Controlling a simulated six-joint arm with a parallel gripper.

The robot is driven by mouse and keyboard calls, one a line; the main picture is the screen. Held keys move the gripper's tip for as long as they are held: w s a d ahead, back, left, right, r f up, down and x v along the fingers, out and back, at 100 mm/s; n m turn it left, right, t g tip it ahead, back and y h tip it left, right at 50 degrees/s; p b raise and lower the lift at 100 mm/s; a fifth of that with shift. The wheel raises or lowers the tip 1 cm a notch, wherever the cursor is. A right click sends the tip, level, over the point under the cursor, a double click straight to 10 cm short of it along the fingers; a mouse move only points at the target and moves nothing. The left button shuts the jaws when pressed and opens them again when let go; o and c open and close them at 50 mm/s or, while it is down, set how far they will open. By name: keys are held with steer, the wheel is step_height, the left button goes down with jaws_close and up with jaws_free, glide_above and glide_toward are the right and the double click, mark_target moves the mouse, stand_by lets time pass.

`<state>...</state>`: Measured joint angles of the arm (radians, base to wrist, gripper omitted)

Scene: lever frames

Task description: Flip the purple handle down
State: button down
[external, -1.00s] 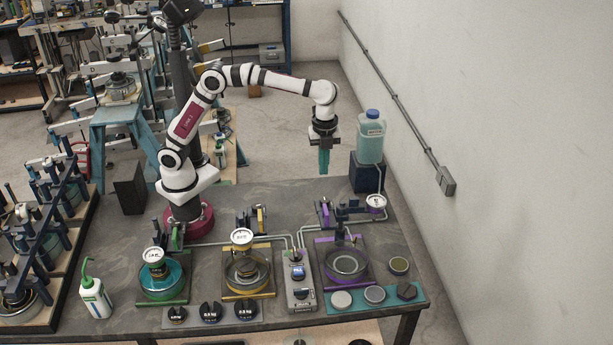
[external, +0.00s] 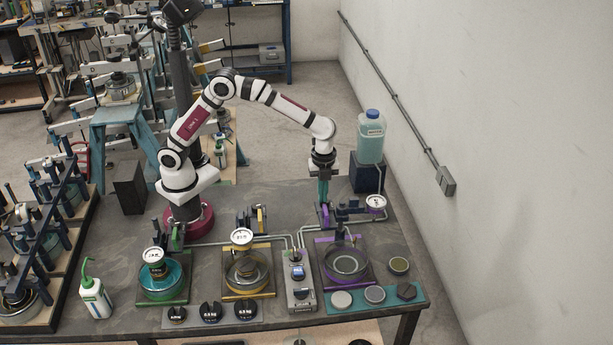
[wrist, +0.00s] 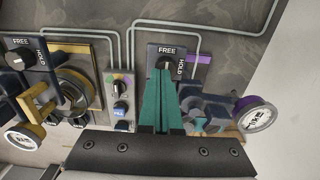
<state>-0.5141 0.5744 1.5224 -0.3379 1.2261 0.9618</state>
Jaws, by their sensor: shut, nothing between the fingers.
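The purple station's upright handle part (external: 324,214) stands at the back of the purple-trimmed fixture (external: 343,262), right of the middle of the bench. My gripper (external: 323,200) points straight down over it with its teal fingers together. Whether the fingertips touch it I cannot tell. In the wrist view my gripper (wrist: 163,68) is shut and empty, its tips in front of a black FREE/HOLD dial block (wrist: 166,50). A purple plate (wrist: 203,60) shows right of that block. The fingers hide part of the handle mechanism.
A round gauge (external: 376,202) and a blue-capped bottle (external: 371,137) on a dark block stand close on the right. Yellow (external: 247,270) and green (external: 163,277) stations stand to the left. A grey control box (external: 299,282) and pipes lie between stations.

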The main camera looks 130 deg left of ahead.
steer(key=shift+f, duration=2.4)
step_height(320, 180, up, 15)
steer(key=shift+f, duration=0.2)
steer(key=s+d+r+n, duration=0.1)
steer(key=s+d+r, duration=0.2)
steer(key=s+d, duration=0.65)
steer(key=s+d+f+n+y, duration=0.1)
steer(key=s+d+f, duration=0.2)
steer(key=s, duration=0.5)
steer(key=s+d+f+n, duration=0.1)
steer(key=s+d+f, duration=0.2)
steer(key=s+d, duration=0.3)
steer(key=shift+s+f+y, duration=0.25)
steer(key=shift+s+y, duration=0.15)
steer(key=shift+s, duration=0.8)
